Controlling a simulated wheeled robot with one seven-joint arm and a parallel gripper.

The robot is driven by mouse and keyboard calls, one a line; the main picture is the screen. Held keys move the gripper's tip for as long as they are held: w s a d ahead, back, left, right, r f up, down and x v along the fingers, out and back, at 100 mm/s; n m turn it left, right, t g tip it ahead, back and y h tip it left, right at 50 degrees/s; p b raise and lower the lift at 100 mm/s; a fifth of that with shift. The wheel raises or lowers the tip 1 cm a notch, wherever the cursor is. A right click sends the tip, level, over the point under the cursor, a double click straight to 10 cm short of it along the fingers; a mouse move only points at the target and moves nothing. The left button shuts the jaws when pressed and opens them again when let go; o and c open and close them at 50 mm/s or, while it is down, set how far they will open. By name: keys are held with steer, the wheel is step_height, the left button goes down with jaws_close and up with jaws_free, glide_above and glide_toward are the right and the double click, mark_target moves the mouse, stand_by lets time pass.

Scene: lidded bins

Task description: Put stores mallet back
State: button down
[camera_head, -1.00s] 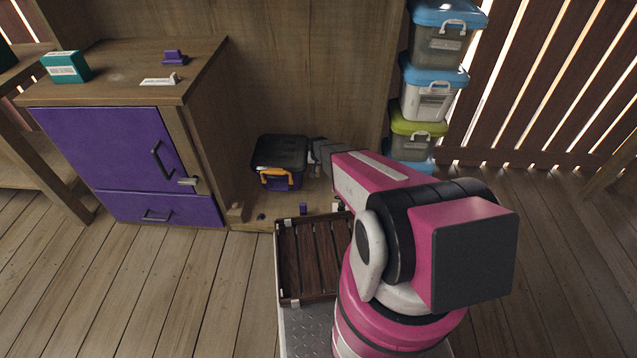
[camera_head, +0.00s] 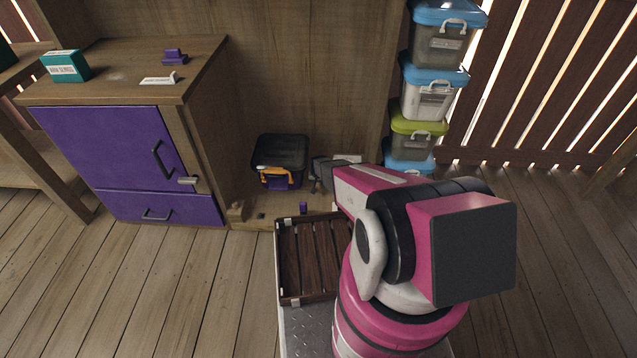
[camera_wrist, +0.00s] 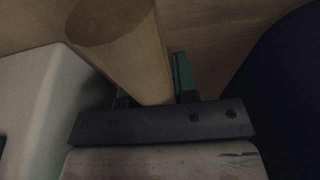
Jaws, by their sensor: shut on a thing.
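My gripper (camera_wrist: 150,88) is shut on a round wooden handle (camera_wrist: 128,48), which I take to be the mallet's. The handle runs up between the green fingers in the wrist view; the mallet's head is not visible there. In the head view my gripper (camera_head: 317,186) is low by the back wall, just right of the black-lidded bin (camera_head: 280,150) with an orange latch. In that view I cannot make out the mallet clearly.
A purple-fronted cabinet (camera_head: 110,150) stands left. Stacked bins (camera_head: 420,132) stand right of my arm. A slatted wooden tray (camera_head: 303,258) is in front. Close in the wrist view are a pale surface (camera_wrist: 45,95) and a dark one (camera_wrist: 285,85).

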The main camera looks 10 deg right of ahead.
steer(key=shift+f, duration=0.3)
steer(key=shift+f, duration=0.4)
steer(key=c, duration=1)
jaws_free()
steer(key=shift+f, duration=0.25)
steer(key=shift+r, duration=0.5)
steer(key=shift+o, duration=0.6)
steer(key=v, duration=1.2)
steer(key=shift+r, duration=0.3)
steer(key=s+d+r+n+g, duration=0.1)
steer(key=s+d+r, duration=0.1)
steer(key=s+r, duration=1)
steer(key=s+d+r+n+g, duration=0.1)
steer(key=s+d+r, duration=0.1)
steer(key=s+r, duration=1.1)
step_height(320, 180, up, 8)
steer(key=shift+r+g+y, duration=0.15)
steer(key=shift+g+y, duration=0.15)
steer(key=shift+g, duration=0.1)
steer(key=shift+s, duration=0.15)
